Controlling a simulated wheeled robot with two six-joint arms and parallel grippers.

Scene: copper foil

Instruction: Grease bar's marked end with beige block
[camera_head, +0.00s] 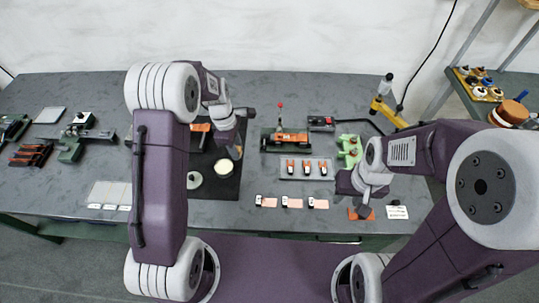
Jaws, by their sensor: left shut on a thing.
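My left gripper (237,148) points down over the black mat (228,190), just above and right of a round pot with cream-coloured contents (224,168). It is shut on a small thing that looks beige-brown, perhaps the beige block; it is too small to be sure. An orange bar-like piece (200,127) lies behind the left arm, partly hidden; I cannot make out a marked end. My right gripper (362,208) is low at the table's front right, over an orange piece (354,214); its jaws are too small to read.
A round pale lid (194,180) lies on the mat. An orange fixture with a red knob (285,138), a grey tray (306,178) of orange-and-white pieces and a green holder (349,150) stand right of the mat. Several small cards line the front edge. Clamps (68,150) stand left.

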